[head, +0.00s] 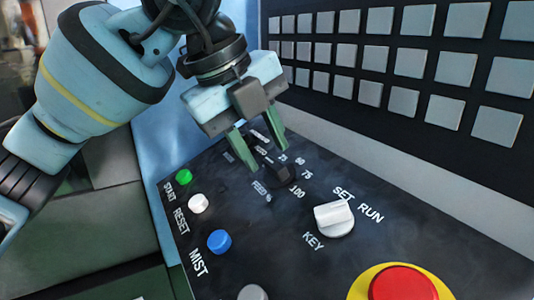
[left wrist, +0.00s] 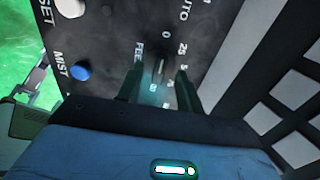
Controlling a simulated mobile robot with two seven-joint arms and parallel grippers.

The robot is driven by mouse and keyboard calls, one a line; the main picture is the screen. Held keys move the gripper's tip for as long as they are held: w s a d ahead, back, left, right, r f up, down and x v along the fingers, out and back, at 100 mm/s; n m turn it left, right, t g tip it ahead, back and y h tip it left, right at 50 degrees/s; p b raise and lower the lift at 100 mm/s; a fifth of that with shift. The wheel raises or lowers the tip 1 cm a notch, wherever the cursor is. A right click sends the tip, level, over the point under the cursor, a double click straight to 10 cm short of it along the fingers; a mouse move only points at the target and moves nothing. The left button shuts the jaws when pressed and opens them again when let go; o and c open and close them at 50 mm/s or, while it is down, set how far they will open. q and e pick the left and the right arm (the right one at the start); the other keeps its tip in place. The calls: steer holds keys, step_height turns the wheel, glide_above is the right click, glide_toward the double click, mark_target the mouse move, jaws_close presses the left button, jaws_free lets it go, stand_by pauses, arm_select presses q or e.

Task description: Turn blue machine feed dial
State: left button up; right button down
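The feed dial (head: 279,174) is a small dark knob on the black control panel (head: 330,260), beside the word FEED and a ring of white numbers. My left gripper (head: 267,158) is over the dial, pointing down at the panel, with its two green fingers spread apart. In the left wrist view, the fingers of my left gripper (left wrist: 160,77) stand on either side of the dark dial (left wrist: 158,68), which shows a pale pointer line. I cannot tell whether the fingers touch it. My right gripper is not in view.
A white SET/RUN key switch (head: 334,218) and a red button (head: 403,284) on yellow lie to the right. Green (head: 184,177), white (head: 198,204) and blue (head: 219,241) buttons line the left. Grey keys (head: 404,101) cover the wall behind.

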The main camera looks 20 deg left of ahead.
arm_select(q)
steer(key=shift+x, duration=0.85)
steer(key=shift+f, duration=0.15)
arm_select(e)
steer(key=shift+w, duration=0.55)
arm_select(q)
jaws_close()
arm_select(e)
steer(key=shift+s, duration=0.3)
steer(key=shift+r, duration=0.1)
